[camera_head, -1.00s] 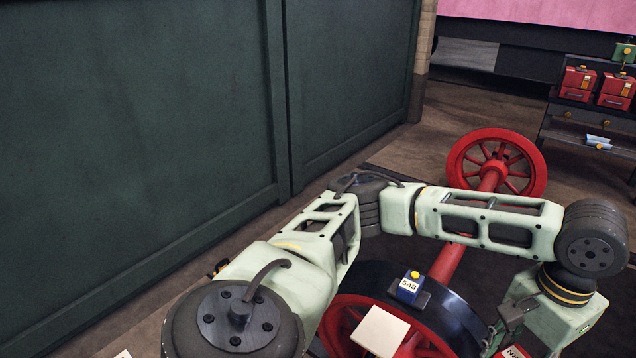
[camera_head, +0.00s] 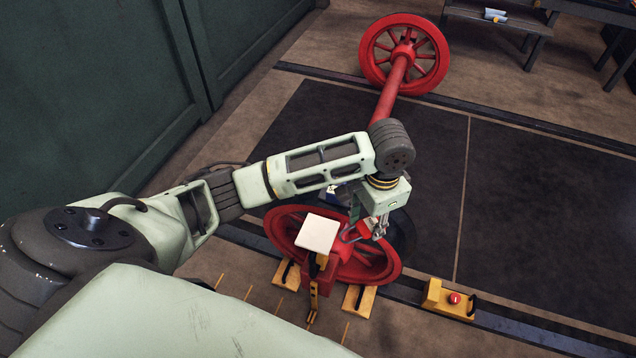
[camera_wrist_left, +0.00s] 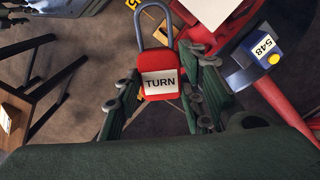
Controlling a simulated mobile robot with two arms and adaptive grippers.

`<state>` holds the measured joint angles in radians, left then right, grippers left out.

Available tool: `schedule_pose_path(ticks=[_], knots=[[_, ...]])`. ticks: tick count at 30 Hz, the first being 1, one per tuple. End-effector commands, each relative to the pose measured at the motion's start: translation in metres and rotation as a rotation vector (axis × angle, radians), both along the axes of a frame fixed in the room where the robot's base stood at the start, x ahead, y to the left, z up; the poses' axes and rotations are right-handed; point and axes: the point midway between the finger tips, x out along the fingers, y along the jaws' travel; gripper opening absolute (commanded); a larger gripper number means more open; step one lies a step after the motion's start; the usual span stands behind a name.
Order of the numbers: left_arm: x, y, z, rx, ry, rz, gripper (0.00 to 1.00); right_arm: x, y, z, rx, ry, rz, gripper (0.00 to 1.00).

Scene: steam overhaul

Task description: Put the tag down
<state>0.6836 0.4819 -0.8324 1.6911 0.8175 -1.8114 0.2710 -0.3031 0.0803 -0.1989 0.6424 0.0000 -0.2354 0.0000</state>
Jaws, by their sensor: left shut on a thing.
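The tag is a red padlock-shaped piece with a grey shackle and a white label reading TURN. In the left wrist view the tag (camera_wrist_left: 160,82) sits between the fingers of my left gripper (camera_wrist_left: 158,100), which is shut on it. In the head view my left gripper (camera_head: 380,228) hangs over the right part of the near red wheel (camera_head: 283,228). My right gripper is not in view.
A white square plate (camera_head: 317,233) stands in front of the near wheel. Yellow chocks (camera_head: 358,300) lie at its foot. A yellow box with a red button (camera_head: 452,299) is at right. A blue box marked 548 (camera_wrist_left: 262,50) is near the gripper. Dark floor at right is clear.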

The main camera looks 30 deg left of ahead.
Motion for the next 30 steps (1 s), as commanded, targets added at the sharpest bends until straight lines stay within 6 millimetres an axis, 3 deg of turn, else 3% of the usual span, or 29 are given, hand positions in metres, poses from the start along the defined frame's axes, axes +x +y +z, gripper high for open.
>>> schedule_pose_path(ticks=[5, 12, 18, 25, 30], knots=[[-0.003, 0.021, -0.014, 0.006, 0.006, -0.003, 0.15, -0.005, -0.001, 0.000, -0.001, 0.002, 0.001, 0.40], [-0.007, 0.076, -0.046, 0.007, 0.008, -0.002, 0.15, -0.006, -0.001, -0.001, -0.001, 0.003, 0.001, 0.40], [-0.008, 0.109, -0.066, 0.004, 0.005, -0.004, 0.15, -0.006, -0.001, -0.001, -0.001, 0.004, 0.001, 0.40], [-0.009, 0.117, -0.078, 0.001, 0.004, -0.006, 0.15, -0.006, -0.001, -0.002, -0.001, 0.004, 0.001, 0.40], [-0.010, 0.117, -0.103, 0.002, 0.005, -0.006, 0.15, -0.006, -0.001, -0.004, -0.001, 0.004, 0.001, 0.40]])
